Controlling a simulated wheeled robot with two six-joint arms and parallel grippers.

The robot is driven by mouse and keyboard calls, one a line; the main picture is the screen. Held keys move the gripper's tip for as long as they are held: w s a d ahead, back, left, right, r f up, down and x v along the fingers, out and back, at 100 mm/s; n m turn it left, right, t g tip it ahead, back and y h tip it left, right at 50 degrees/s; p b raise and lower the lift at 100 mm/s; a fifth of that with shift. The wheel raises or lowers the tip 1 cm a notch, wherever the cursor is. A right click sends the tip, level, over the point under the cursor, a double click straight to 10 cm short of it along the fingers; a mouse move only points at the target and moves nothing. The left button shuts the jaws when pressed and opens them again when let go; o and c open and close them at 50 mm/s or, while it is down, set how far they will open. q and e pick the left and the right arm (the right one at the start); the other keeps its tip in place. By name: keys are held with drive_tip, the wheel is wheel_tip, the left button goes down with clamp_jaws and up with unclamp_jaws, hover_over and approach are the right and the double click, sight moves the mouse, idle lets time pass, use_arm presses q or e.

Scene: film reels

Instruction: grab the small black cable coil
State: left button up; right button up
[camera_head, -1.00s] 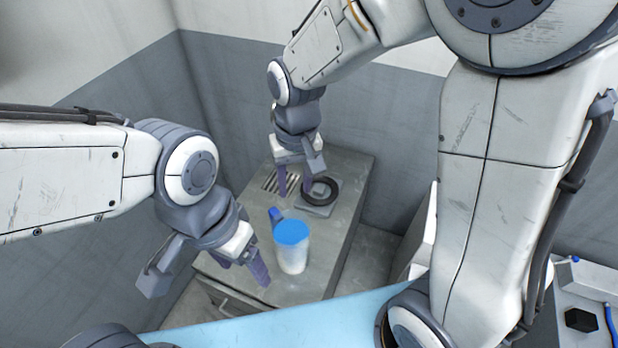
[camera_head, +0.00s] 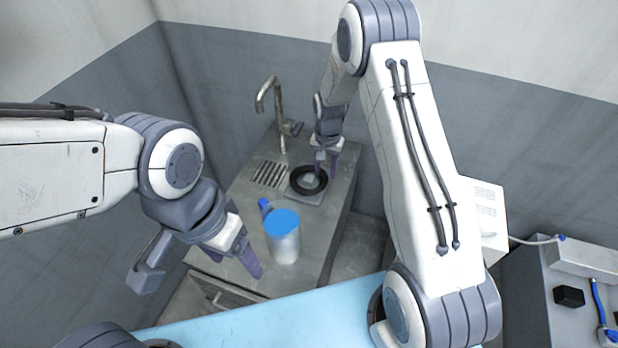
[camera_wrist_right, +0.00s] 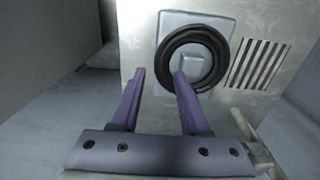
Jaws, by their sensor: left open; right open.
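The small black cable coil (camera_head: 308,181) lies as a ring on a square grey plate on the metal counter. In the right wrist view the coil (camera_wrist_right: 217,60) lies ahead of the fingertips, a little right of the middle between them. My right gripper (camera_head: 327,170) is open and empty, at the right side of the coil in the head view; I cannot tell whether it touches it. Its two purple fingers (camera_wrist_right: 159,75) show in the wrist view. My left gripper (camera_head: 200,275) is open and empty, left of the blue-lidded container.
The blue-lidded container (camera_head: 284,240) stands on the metal counter (camera_head: 318,228) in front of the coil. A faucet (camera_head: 276,105) rises behind, and a slotted drain (camera_head: 269,174) is left of the coil. A grey unit (camera_head: 545,290) holds a black block (camera_head: 569,296) at right.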

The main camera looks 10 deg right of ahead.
sight(324, 181)
drive_tip(key=shift+f, duration=0.45)
wheel_tip(324, 181, down, 3)
drive_tip(key=shift+w+f+p, duration=0.1)
drive_tip(key=shift+f+p, duration=0.05)
drive_tip(key=shift+p, duration=0.75)
drive_tip(key=shift+f, duration=0.4)
clamp_jaws()
drive_tip(key=shift+r, duration=0.1)
